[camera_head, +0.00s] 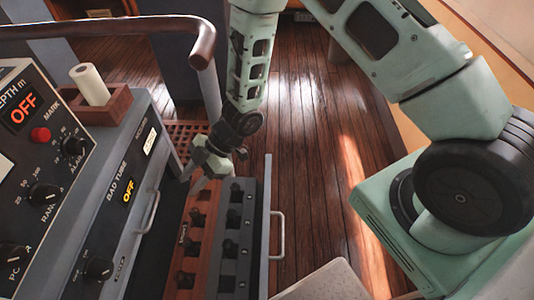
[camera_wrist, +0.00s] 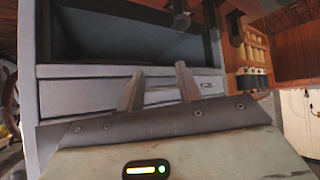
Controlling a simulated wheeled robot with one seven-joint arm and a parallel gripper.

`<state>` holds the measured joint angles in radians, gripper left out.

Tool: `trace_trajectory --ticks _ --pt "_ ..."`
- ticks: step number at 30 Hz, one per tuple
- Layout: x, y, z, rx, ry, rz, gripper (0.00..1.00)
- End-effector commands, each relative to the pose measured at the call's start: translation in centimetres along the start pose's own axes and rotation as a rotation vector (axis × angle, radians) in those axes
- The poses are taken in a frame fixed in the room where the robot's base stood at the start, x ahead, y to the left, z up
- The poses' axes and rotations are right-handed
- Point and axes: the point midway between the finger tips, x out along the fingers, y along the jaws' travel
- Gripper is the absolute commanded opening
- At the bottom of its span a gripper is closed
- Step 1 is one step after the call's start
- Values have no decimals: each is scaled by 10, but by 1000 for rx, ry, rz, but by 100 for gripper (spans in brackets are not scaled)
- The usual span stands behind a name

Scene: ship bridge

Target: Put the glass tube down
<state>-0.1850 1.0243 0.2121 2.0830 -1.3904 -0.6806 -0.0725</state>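My gripper (camera_head: 194,181) hangs over the left side of an open drawer (camera_head: 266,215), pointing down. In the wrist view its two fingers (camera_wrist: 158,72) stand apart, with nothing visible between them. A white cylinder (camera_head: 91,84) stands in a brown holder block (camera_head: 108,107) on top of the console, left of my gripper and away from it. I cannot tell whether this cylinder is the glass tube. No clearly glass tube shows between my fingers or elsewhere. The drawer holds dark knob-like pieces in rows on a reddish-brown strip (camera_head: 201,210) and a dark strip.
The grey console (camera_head: 140,175) with knobs, a red button and "OFF" displays fills the left. A brown handrail (camera_head: 120,27) curves above it. The drawer's metal handle (camera_head: 280,236) sticks out at right. Wooden floor (camera_head: 310,150) is clear between the drawer and my arm base.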

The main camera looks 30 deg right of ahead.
Motion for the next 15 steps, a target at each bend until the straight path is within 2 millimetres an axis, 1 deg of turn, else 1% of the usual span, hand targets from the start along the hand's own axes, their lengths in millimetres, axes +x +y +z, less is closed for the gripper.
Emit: trace_trajectory --ticks 1,2,3,5,6,8,9,11,12,14,15 --pt "-15 14 -15 20 -72 62 35" --pt "-23 20 -21 44 -118 98 35" --pt "-35 27 -28 79 -176 145 35" --pt "-55 31 -40 136 -257 209 35" --pt "-69 32 -47 178 -310 248 35" --pt "-90 28 -57 249 -383 302 35" --pt "-104 22 -64 298 -428 333 35" --pt "-126 9 -74 378 -491 374 35" --pt "-139 -2 -80 433 -529 397 35" --pt "-159 -23 -90 522 -582 423 35" --pt "-171 -40 -96 583 -614 435 35"
